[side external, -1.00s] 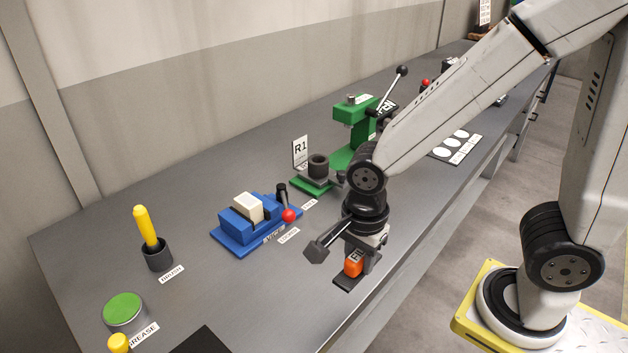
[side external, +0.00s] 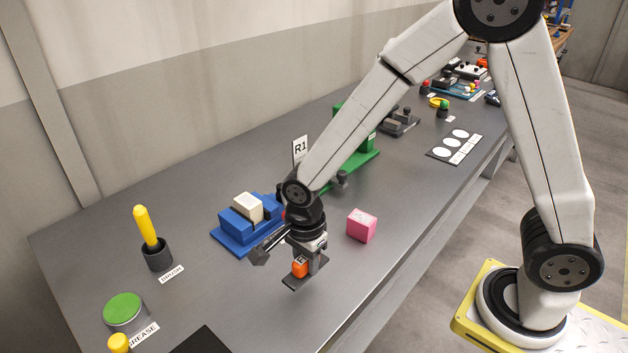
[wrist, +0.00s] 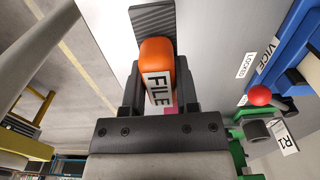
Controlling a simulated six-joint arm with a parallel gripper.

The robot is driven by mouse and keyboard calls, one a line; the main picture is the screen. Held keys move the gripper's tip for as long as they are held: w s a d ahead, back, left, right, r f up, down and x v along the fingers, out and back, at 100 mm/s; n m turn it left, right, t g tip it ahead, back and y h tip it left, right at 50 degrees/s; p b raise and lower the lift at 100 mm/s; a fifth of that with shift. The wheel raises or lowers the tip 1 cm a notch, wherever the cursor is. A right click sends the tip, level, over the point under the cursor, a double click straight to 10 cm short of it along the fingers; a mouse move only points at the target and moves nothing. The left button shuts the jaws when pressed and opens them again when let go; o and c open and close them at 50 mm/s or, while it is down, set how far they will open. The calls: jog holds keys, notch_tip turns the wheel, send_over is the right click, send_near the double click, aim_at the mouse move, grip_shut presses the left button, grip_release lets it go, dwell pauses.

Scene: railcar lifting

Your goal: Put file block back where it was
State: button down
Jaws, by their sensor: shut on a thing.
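The file block has an orange handle (side external: 300,267) with a white FILE label and a dark ridged plate. My gripper (side external: 306,259) is shut on it and holds it over the grey bench, in front of the blue vice (side external: 236,226). The side view does not make clear how far it is above the bench top. In the wrist view the orange handle (wrist: 157,55) sits between the two dark fingers (wrist: 150,92), with the ridged plate beyond it.
A pink cube (side external: 361,226) stands right of my gripper. The vice holds a pale block (side external: 247,207). A yellow brush (side external: 146,226) in a dark cup, a green-topped grease tin (side external: 123,309) and a dark mat (side external: 205,342) are at the left. Bare bench lies between mat and gripper.

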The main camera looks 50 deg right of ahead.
aim_at(293, 277)
jog(key=shift+w+a+f, duration=0.15)
jog(key=shift+w+f, duration=0.45)
jog(key=shift+f, duration=0.1)
jog(key=shift+w+a+f, duration=0.15)
jog(key=shift+w+f, duration=0.45)
jog(key=shift+f, duration=0.1)
jog(key=shift+w+f, duration=0.1)
jog(key=shift+f, duration=0.15)
jog(key=shift+w+a+f, duration=0.1)
jog(key=shift+f, duration=1.5)
jog(key=shift+f, duration=0.15)
jog(key=shift+c, duration=1.8)
grip_release()
notch_tip(293, 277, up, 12)
jog(key=shift+r, duration=0.2)
